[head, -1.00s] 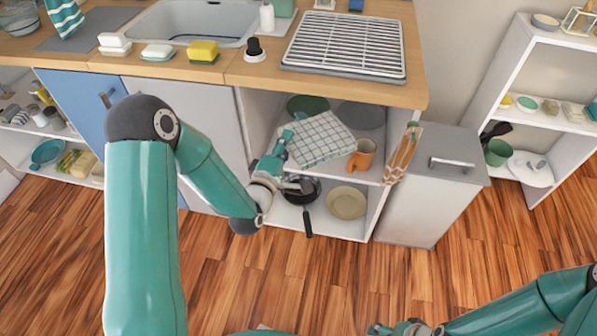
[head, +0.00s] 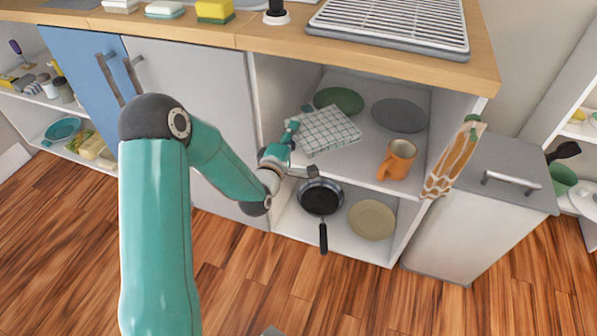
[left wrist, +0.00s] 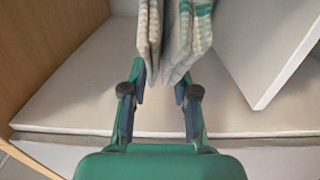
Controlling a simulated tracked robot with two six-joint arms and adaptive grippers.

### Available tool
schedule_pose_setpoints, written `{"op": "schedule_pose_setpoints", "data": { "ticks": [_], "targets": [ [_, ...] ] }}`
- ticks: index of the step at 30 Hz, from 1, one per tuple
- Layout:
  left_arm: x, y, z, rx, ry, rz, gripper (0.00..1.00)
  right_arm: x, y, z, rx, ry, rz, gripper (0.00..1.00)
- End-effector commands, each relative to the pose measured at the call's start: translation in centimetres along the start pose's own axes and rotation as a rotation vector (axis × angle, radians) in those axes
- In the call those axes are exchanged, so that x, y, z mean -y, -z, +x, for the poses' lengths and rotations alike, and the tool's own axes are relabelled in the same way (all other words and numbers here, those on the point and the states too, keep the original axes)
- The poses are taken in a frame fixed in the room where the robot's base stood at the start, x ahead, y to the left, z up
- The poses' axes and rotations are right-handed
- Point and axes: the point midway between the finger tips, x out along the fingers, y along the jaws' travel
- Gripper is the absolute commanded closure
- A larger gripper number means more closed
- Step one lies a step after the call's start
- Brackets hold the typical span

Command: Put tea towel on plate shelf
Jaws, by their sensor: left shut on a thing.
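The tea towel (head: 330,132), white with a dark green check and folded, is inside the open cabinet at the upper shelf (head: 350,165). My left gripper (head: 294,130) is shut on its left edge. In the left wrist view the towel's folded layers (left wrist: 180,35) stand between the fingertips (left wrist: 160,88), above a pale shelf board (left wrist: 80,100). I cannot tell whether the towel touches the shelf. A green plate (head: 339,100) and a grey plate (head: 399,115) lie behind it on that shelf. My right gripper is not in view.
An orange mug (head: 397,160) stands right of the towel at the shelf's front. A black pan (head: 320,197) and a beige plate (head: 371,220) are on the lower shelf. The worktop (head: 400,66) overhangs above.

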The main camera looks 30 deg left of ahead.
Motion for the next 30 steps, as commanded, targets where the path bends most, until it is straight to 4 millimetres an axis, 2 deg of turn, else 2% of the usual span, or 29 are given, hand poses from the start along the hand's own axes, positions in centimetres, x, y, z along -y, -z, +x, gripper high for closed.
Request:
{"op": "schedule_pose_setpoints", "data": {
  "ticks": [1, 3, 9, 17, 24, 30],
  "targets": [
    [2.0, 0.1, -0.1, -0.002, 0.004, -0.001, 1.00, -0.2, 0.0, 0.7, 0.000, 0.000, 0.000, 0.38],
    [3.9, 0.3, -0.1, -0.005, 0.004, 0.000, 1.00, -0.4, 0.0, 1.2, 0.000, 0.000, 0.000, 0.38],
    [7.5, 0.5, -0.2, -0.007, 0.000, 0.000, 1.00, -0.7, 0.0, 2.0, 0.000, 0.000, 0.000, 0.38],
    [9.2, 0.5, -0.1, -0.006, -0.002, 0.001, 1.00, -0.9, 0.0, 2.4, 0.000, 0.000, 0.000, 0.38],
    [12.5, 0.5, -0.1, -0.007, -0.001, 0.000, 1.00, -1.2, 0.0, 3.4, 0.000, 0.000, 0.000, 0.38],
    [12.6, 0.5, -0.1, -0.007, -0.003, 0.001, 1.00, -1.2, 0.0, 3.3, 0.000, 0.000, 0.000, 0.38]
  ]
}}
